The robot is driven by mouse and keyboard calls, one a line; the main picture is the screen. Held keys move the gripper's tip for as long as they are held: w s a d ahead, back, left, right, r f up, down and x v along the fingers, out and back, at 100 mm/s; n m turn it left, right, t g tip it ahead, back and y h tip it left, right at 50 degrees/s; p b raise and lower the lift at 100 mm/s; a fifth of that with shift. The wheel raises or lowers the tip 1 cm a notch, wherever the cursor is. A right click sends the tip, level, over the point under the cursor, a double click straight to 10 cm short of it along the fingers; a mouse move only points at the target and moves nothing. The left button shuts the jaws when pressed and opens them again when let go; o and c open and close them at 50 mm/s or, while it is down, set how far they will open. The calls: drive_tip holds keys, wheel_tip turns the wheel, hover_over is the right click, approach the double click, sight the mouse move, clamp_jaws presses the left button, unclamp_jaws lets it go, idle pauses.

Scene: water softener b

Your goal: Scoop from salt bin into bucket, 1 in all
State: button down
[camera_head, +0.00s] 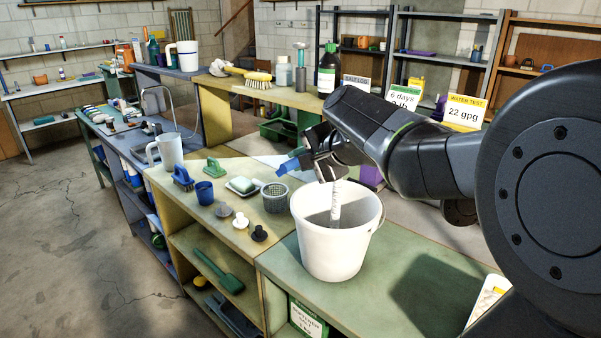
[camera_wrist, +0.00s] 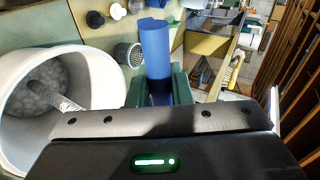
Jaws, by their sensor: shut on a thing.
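A white bucket (camera_head: 318,258) stands on the green bench top; in the wrist view its rim (camera_wrist: 88,62) is at the left, with pale lumps inside. A pale marked strip (camera_head: 336,205) stands tilted in it, and it also shows in the wrist view (camera_wrist: 55,94). My gripper (camera_head: 318,160) is above the bucket's back rim, shut on a blue handle-like thing (camera_head: 287,168). In the wrist view this blue thing (camera_wrist: 155,45) sticks out between my fingers (camera_wrist: 160,92). I cannot see a scoop bowl. I cannot tell a separate salt bin.
A grey basket (camera_head: 274,198), a soap dish (camera_head: 243,186), a blue cup (camera_head: 204,193), brushes and knobs stand left of the bucket. A white jug (camera_head: 168,150) is farther left. Sign cards and a dark bottle (camera_head: 328,70) stand behind. The green bench right of the bucket is mostly clear.

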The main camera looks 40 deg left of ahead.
drive_tip(key=shift+d+r+y+b, duration=0.15)
drive_tip(key=shift+y+b, duration=0.95)
drive_tip(key=shift+b, duration=2.65)
drive_tip(key=y+b, duration=0.1)
drive_tip(key=b, duration=0.4)
drive_tip(key=d+f+y+b, duration=0.1)
drive_tip(key=b, duration=0.5)
drive_tip(key=shift+m+t+y+b, duration=0.3)
drive_tip(key=shift+t+y, duration=0.1)
drive_tip(key=shift+a+r+p, duration=0.1)
drive_tip(key=shift+r+p, duration=0.25)
drive_tip(key=shift+p, duration=0.05)
drive_tip(key=shift+r+p, duration=0.2)
drive_tip(key=shift+p, duration=1)
drive_tip(key=shift+a+r+h+p, duration=0.1)
drive_tip(key=shift+h+p, duration=0.3)
drive_tip(key=shift+p, duration=0.3)
drive_tip(key=h+p, duration=0.1)
drive_tip(key=p, duration=0.5)
drive_tip(key=shift+a+h, duration=0.15)
drive_tip(key=shift+h, duration=0.25)
drive_tip(key=h+p, duration=0.1)
drive_tip(key=p, duration=0.5)
drive_tip(key=h+p, duration=0.2)
drive_tip(key=p, duration=0.4)
drive_tip(key=f+g+h+p, duration=0.1)
drive_tip(key=p, duration=0.5)
drive_tip(key=shift+a+n+h, duration=0.4)
